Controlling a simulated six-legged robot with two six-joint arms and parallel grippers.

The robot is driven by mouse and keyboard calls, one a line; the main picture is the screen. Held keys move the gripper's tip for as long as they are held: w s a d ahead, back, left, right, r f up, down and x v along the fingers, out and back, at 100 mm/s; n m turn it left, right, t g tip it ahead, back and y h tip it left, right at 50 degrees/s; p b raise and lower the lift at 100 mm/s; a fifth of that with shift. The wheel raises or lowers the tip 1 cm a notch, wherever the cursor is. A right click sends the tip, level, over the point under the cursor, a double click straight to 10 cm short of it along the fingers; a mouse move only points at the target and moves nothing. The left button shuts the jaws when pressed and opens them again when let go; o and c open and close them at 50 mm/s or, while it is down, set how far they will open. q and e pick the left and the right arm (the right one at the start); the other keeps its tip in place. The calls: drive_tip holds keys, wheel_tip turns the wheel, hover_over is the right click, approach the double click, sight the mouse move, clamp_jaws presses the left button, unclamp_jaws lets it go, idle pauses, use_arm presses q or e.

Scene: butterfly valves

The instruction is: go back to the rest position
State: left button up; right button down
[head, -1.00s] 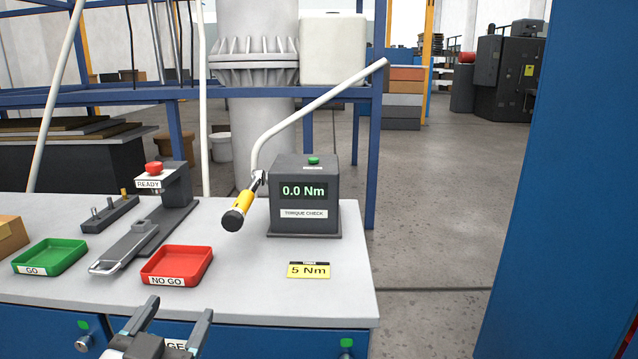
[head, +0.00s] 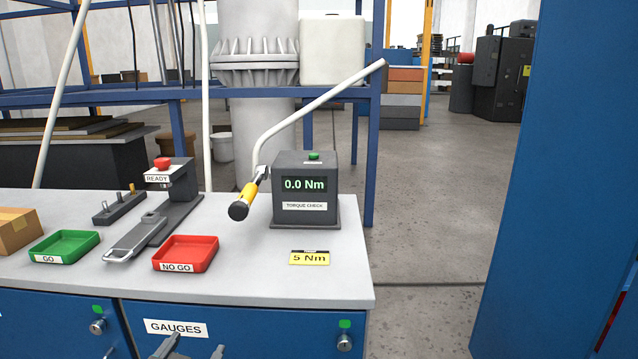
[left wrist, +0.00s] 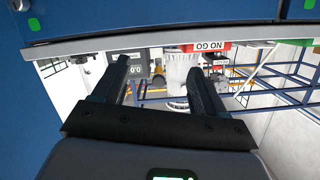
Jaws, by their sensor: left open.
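My left gripper (head: 190,350) shows only at the bottom edge of the head view, in front of the blue cabinet and below the bench top. Its two fingers stand apart in the left wrist view (left wrist: 160,75), with nothing between them. In that view the bench edge and the red NO GO tray (left wrist: 216,57) appear upside down beyond the fingers. My right gripper is not in view.
The bench top (head: 335,285) carries a green GO tray (head: 65,245), a red NO GO tray (head: 186,253), a torque checker (head: 305,190) and a yellow-handled torque wrench (head: 246,197). The blue cabinet (head: 250,340) is close. Open floor (head: 430,220) lies to the right.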

use_arm(q)
drive_tip(key=s+d+f+g+h, duration=0.1)
drive_tip(key=s+f+g, duration=0.25)
drive_tip(key=f, duration=0.95)
drive_tip(key=s+d+f+g, duration=0.15)
drive_tip(key=f+g, duration=0.25)
drive_tip(key=f, duration=0.9)
drive_tip(key=s+d+f+n+g+h, duration=0.2)
drive_tip(key=s+d+f+g, duration=0.15)
drive_tip(key=s+f, duration=0.35)
drive_tip(key=s+d+f+n+g+h, duration=0.1)
drive_tip(key=s+d+f+n+g, duration=0.25)
drive_tip(key=s+f, duration=0.45)
wheel_tip(320, 180, up, 17)
drive_tip(key=s+a+p, duration=0.1)
drive_tip(key=p, duration=1.4)
drive_tip(key=shift+s, duration=0.25)
